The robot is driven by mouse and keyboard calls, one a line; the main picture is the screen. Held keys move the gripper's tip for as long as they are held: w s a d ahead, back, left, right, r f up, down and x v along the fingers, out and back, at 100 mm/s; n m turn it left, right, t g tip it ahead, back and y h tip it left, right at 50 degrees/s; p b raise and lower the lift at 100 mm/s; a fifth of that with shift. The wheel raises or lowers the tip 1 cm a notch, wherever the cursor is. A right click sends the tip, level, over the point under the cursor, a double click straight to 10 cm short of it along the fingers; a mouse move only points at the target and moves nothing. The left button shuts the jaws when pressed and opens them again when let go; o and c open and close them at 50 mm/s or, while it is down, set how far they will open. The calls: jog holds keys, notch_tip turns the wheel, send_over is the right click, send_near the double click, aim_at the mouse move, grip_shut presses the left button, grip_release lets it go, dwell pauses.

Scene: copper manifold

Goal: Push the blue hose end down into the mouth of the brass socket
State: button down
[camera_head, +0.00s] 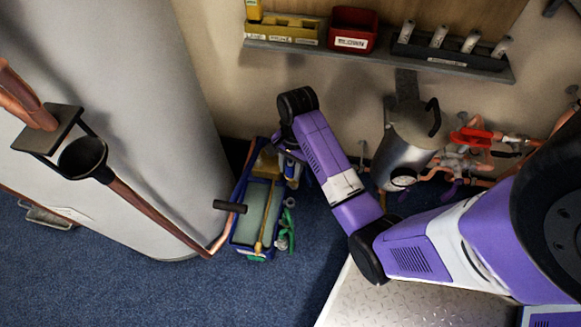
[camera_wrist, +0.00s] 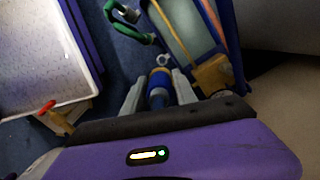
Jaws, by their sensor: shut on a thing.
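In the wrist view my gripper (camera_wrist: 158,88) is shut on the blue hose end (camera_wrist: 158,98), which has a yellowish band near its tip. A pale ring shows just beyond the tip; I cannot tell if it touches. A brass-coloured block (camera_wrist: 213,75) sits at the tote's end, to the right of and apart from the hose end.
The blue tote (camera_head: 236,232) stands on the carpet against a large grey tank (camera_head: 110,110). Green clamps (camera_head: 285,235) hang on its side. A steel canister (camera_head: 410,140) and copper pipes with a red handle (camera_head: 470,137) are at the right wall, below a shelf (camera_head: 380,58).

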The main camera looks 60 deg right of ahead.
aim_at(291, 161)
jog(key=shift+r+p, duration=1.75)
jog(key=shift+p, duration=0.35)
jog(key=shift+f, duration=0.1)
